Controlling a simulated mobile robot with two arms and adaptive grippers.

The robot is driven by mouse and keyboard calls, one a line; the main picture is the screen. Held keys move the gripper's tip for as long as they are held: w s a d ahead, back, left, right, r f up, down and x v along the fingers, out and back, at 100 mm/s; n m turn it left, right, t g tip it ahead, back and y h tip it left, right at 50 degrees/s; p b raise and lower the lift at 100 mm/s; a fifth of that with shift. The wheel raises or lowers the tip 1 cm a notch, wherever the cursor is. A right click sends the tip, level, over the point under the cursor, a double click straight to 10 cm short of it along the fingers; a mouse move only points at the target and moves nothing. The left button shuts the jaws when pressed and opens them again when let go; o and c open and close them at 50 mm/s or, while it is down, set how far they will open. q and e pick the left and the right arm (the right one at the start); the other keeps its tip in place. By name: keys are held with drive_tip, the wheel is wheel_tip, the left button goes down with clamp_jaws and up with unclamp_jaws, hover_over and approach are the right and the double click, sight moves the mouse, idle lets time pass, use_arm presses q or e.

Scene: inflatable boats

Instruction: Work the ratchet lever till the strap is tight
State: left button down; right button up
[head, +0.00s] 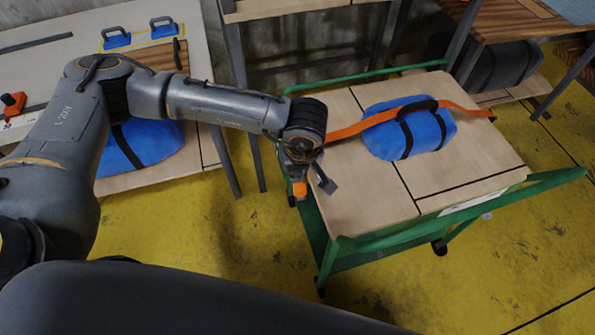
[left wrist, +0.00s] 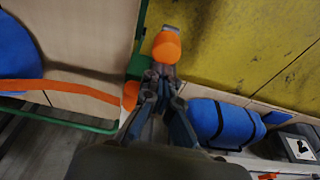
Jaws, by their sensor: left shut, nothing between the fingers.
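An orange strap (head: 362,126) runs over a blue rolled bundle (head: 432,132) on a green-framed cart (head: 460,205). The strap's left end reaches the cart's left edge. There the ratchet lever's orange grip (head: 299,189) hangs out over the side. The grip also shows in the left wrist view (left wrist: 166,46), with the strap (left wrist: 75,93) coming in from the left. My left gripper (head: 325,184) is shut and empty, close beside the lever; in the wrist view its fingers (left wrist: 161,78) lie just below the grip. I cannot tell if they touch. The ratchet body is mostly hidden. My right gripper is out of view.
A rack with a dark rolled bundle (head: 505,70) stands at the back right. The yellow floor (head: 245,240) between table and cart is clear.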

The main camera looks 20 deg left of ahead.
use_arm(q)
drive_tip(key=shift+w+a+r+p, duration=0.1)
drive_tip(key=shift+w+r+p, duration=0.05)
drive_tip(key=shift+r+p, duration=0.15)
drive_tip(key=w+p+v, duration=0.1)
drive_tip(key=p+v, duration=0.2)
drive_tip(key=v, duration=0.3)
drive_tip(key=shift+a+r, duration=0.35)
drive_tip(key=shift+r, duration=0.15)
drive_tip(key=b+x, duration=0.2)
drive_tip(key=b, duration=0.1)
drive_tip(key=s+b+x, duration=0.1)
drive_tip(key=b+x, duration=0.2)
drive_tip(key=d+b+x, duration=0.1)
drive_tip(key=b+x, duration=0.1)
drive_tip(key=b, duration=0.1)
drive_tip(key=shift+s+f, duration=0.2)
drive_tip(key=shift+f, duration=0.3)
drive_tip(key=shift+w+a+r+p, duration=0.1)
drive_tip(key=shift+r+p, duration=0.4)
drive_tip(key=shift+r, duration=0.1)
drive_tip(key=w+p+v, duration=0.1)
drive_tip(key=p+v, duration=0.1)
drive_tip(key=v, duration=0.4)
drive_tip(key=shift+a+r, duration=0.35)
drive_tip(key=shift+f, duration=0.1)
